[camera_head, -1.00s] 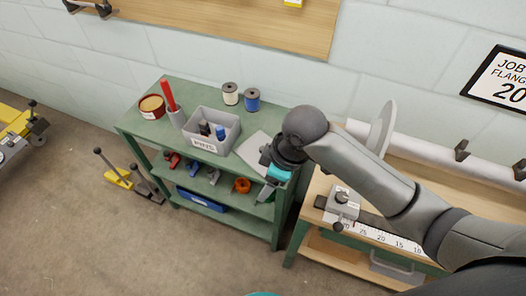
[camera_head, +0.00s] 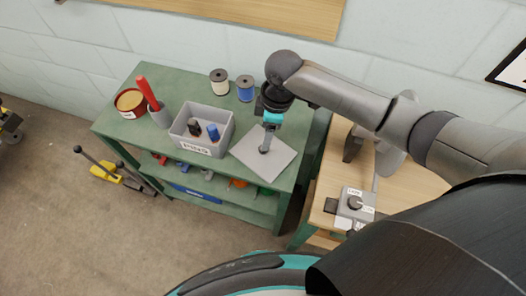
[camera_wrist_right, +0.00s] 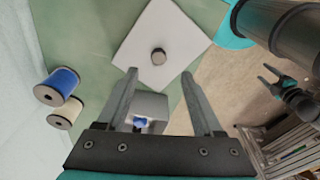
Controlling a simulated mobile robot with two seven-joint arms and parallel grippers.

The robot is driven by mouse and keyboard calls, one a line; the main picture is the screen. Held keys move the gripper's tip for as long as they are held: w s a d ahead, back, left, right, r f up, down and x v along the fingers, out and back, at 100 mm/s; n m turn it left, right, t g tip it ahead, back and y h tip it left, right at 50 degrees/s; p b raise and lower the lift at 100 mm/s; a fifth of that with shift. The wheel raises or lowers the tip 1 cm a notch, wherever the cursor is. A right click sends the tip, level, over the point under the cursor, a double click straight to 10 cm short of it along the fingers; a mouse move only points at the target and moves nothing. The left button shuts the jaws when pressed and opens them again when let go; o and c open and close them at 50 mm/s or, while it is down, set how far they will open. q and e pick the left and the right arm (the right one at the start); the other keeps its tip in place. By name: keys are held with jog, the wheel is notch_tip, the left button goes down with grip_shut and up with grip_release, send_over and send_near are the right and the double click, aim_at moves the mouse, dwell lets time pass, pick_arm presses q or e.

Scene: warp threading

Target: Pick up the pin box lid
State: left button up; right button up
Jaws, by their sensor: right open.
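The pin box lid (camera_head: 281,159) is a flat grey square plate lying on the green shelf top, to the right of the pin box. In the right wrist view the lid (camera_wrist_right: 178,33) shows a round grey knob (camera_wrist_right: 158,56) at its middle. My right gripper (camera_head: 265,147) is over the lid. In the wrist view its open, empty fingers (camera_wrist_right: 159,76) point toward the lid, with the knob beyond and between the tips. The grey pin box (camera_head: 182,134), labelled PINS, stands open with dark and blue pieces inside.
A white spool (camera_head: 219,82) and a blue spool (camera_head: 245,88) stand behind the box. A grey cup (camera_head: 160,117) with a red stick and a round red tin (camera_head: 130,103) are at the left. A wooden bench (camera_head: 400,190) stands at the right.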

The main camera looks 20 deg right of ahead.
jog(key=shift+a+f, duration=0.1)
jog(key=shift+f, duration=1)
jog(key=shift+w+f+b, duration=0.1)
jog(key=shift+f+b, duration=0.2)
jog(key=shift+f, duration=0.3)
jog(key=f, duration=0.2)
jog(key=f+b, duration=0.1)
jog(key=shift+w+a+f, duration=0.1)
jog(key=shift+a+f, duration=0.15)
jog(key=shift+f, duration=0.25)
pick_arm(q)
jog(key=shift+w+f, duration=0.9)
jog(key=shift+w, duration=0.15)
jog(key=shift+s, duration=0.15)
pick_arm(e)
grip_shut()
jog(key=shift+w, duration=0.1)
